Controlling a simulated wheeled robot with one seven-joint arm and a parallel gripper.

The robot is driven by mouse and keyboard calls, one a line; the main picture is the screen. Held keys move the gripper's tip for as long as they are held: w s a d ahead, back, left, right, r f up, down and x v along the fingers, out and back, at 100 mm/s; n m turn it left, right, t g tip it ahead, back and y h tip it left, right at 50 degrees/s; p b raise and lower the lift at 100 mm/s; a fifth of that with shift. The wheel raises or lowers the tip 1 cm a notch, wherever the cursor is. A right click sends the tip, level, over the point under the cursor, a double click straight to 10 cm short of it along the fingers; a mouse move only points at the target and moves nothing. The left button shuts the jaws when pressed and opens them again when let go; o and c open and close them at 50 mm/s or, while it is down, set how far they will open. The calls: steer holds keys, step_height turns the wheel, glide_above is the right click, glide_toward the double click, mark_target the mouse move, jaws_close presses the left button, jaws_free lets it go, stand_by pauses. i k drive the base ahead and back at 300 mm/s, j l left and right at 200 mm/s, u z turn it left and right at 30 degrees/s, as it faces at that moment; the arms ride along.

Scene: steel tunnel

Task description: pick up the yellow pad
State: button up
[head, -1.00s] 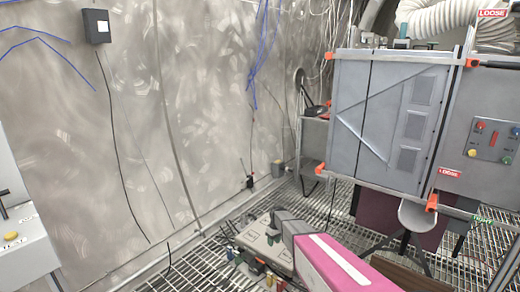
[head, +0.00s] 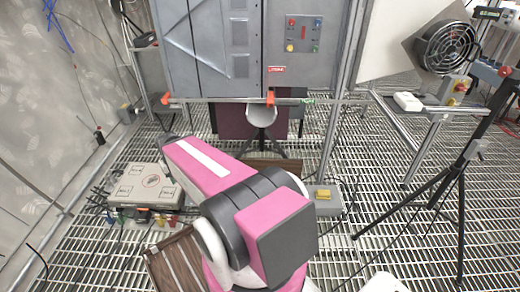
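A small yellow pad (head: 323,194) shows on top of a grey box (head: 325,207) on the grated floor, just right of my arm in the head view. It looks flat and roughly rectangular; I cannot tell whether it is loose or part of the box. My pink and dark grey arm fills the lower middle of the view and reaches up and left, away from the pad. My gripper cannot be made out in this view.
A light grey case (head: 147,187) with cables lies on the left. A wooden crate (head: 173,262) is at lower left. A grey cabinet (head: 225,50) stands behind. A black tripod (head: 462,155) and a metal-framed table (head: 425,112) with a fan (head: 447,46) stand right.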

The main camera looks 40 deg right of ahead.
mark_target(320, 194)
steer(key=l+z, duration=0.1)
steer(key=z, duration=2.15)
steer(key=l+u, duration=0.1)
steer(key=u, duration=1.85)
steer(key=z, duration=1.95)
steer(key=i+j+z, duration=0.15)
steer(key=k+j, duration=0.05)
